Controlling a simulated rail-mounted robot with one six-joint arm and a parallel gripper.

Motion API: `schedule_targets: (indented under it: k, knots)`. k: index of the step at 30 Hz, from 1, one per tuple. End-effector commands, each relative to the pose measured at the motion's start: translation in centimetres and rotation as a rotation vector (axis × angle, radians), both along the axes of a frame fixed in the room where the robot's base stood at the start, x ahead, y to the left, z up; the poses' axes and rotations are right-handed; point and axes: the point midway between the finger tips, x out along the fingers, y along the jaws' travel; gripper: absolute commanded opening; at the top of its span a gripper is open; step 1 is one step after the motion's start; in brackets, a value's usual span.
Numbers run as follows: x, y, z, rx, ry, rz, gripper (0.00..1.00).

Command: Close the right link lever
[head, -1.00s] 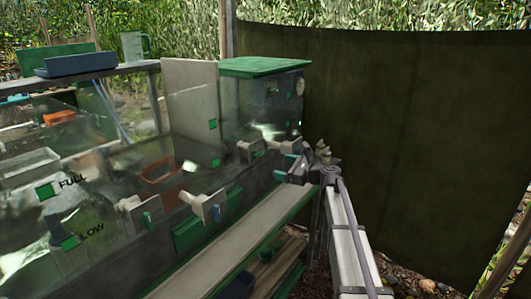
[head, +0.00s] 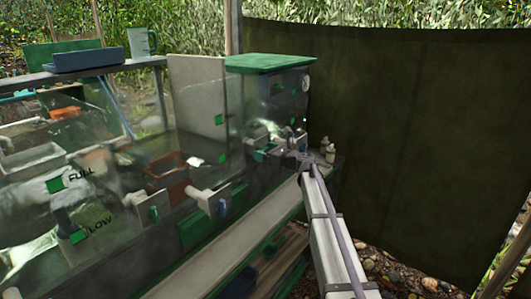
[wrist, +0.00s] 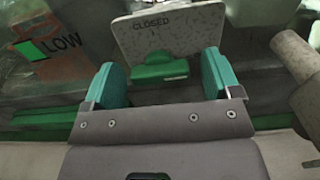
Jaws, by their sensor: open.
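In the wrist view a pale speckled plate marked CLOSED (wrist: 170,35) stands at the top middle, with a green lever (wrist: 160,62) low on its face. My gripper (wrist: 162,78) is open, its two teal fingers on either side of the lever with visible gaps. Nothing is held. In the head view my gripper (head: 268,150) is at the far right end of the tank front and partly covers the fittings there, so the lever cannot be made out. Two other pale fittings, one with a green lever (head: 153,213) and one with a blue lever (head: 222,207), stand to its left.
A grey pipe (wrist: 290,60) stands close to the right finger in the wrist view. A clear tank wall with a LOW mark (wrist: 60,42) is at left. In the head view a pale ledge (head: 225,250) runs below the fittings, and a dark screen (head: 400,140) stands right.

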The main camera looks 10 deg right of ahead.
Motion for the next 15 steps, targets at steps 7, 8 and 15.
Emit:
schedule_targets:
  k: [7,8,15]
  knots:
    - [0.01,0.04,0.0,0.0,0.0,0.0,0.79]
    - [0.0,0.04,0.0,0.0,0.0,0.0,0.76]
    - [-0.01,0.02,0.0,0.0,0.0,0.0,0.53]
